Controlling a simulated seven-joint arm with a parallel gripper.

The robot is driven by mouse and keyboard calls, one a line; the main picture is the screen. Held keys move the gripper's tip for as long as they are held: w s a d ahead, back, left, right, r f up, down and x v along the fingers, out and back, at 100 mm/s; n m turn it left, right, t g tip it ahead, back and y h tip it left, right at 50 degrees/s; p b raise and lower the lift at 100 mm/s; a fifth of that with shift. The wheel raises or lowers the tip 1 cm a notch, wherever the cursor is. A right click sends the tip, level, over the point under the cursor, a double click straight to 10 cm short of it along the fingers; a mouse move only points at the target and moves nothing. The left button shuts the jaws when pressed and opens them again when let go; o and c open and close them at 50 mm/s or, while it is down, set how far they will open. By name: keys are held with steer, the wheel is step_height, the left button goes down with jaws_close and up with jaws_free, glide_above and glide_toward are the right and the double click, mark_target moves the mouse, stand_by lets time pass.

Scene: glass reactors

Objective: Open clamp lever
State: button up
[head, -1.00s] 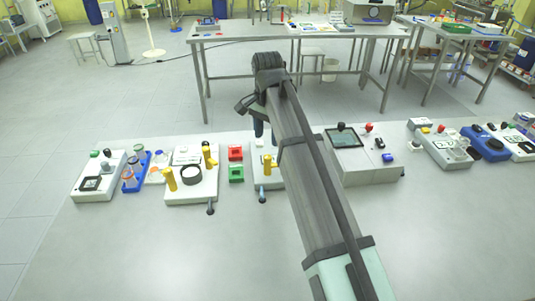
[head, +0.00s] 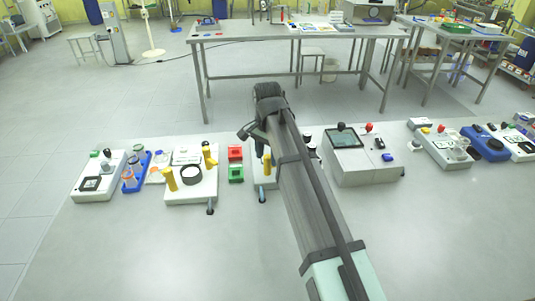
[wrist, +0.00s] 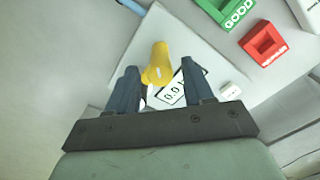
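A yellow clamp lever (head: 267,164) stands on a light base plate (head: 262,181) near the middle of the row in the head view. In the wrist view the yellow lever (wrist: 158,64) shows between and just beyond my gripper's (wrist: 161,84) two dark fingers. The fingers are apart, and I see no clear contact with the lever. A label reading about "0.0" (wrist: 174,93) lies behind the fingers, partly hidden. In the head view my gripper (head: 259,150) is low over this plate, and my arm covers the plate's right part.
A red block (head: 235,152) and a green block (head: 236,173) stand left of the plate. Further left is a white plate (head: 205,190) with two other yellow levers and a black ring. A grey box with a screen (head: 362,160) stands right of my arm. The table's front (head: 150,260) is clear.

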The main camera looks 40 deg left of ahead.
jaws_close()
steer(key=shift+n, duration=0.4)
steer(key=n, duration=0.8)
steer(key=shift+n, duration=0.3)
steer(key=n, duration=0.4)
steer(key=shift+n, duration=2.2)
